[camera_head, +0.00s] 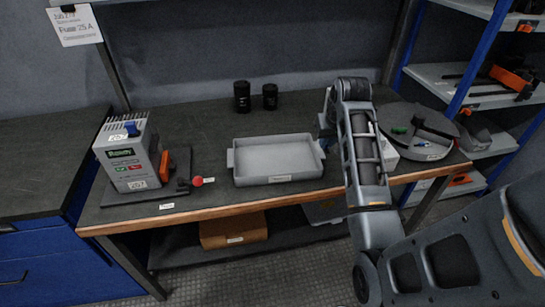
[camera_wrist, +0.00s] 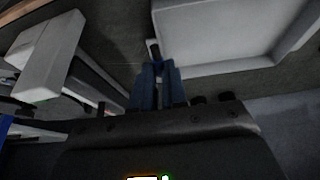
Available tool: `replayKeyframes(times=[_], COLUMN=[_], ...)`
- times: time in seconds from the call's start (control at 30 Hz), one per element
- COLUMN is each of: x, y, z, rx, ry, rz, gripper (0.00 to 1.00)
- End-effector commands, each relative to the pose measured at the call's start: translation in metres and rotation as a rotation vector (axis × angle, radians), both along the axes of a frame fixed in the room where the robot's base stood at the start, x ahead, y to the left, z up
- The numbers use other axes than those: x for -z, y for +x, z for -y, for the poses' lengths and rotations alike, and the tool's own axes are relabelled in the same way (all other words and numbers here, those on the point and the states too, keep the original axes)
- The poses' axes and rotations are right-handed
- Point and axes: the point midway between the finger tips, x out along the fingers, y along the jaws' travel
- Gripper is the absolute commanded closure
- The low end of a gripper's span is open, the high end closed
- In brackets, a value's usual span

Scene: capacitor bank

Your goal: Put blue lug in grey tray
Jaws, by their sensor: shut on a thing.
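The grey tray (camera_head: 278,160) is a shallow, empty, open box with side handles, on the middle of the dark bench. Part of it fills the upper right of the wrist view (camera_wrist: 205,58). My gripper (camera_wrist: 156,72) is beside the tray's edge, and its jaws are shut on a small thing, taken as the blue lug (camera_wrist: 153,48). The lug is mostly hidden between the fingers, and its colour is hard to make out. In the head view my arm hides most of the gripper at the right of the tray.
A grey device (camera_head: 128,155) with a blue part on top and a red-knobbed lever (camera_head: 197,181) stand left. Two black cylinders (camera_head: 243,96) (camera_head: 270,96) stand behind the tray. A round turntable (camera_head: 440,150) with small parts and a white box (camera_head: 388,155) are right.

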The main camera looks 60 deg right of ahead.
Motion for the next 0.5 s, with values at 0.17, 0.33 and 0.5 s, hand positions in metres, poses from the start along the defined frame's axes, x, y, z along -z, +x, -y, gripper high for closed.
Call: replayKeyframes(times=[0.17,0.33,0.5], x=[0.016,0.038,0.057], y=[0.028,0.064,0.095], z=[0.003,0.005,0.008], rx=[0.0,-0.002,0.0], ry=[0.002,0.003,-0.001], rz=[-0.001,-0.002,-0.001], gripper=[1.0,1.0,1.0])
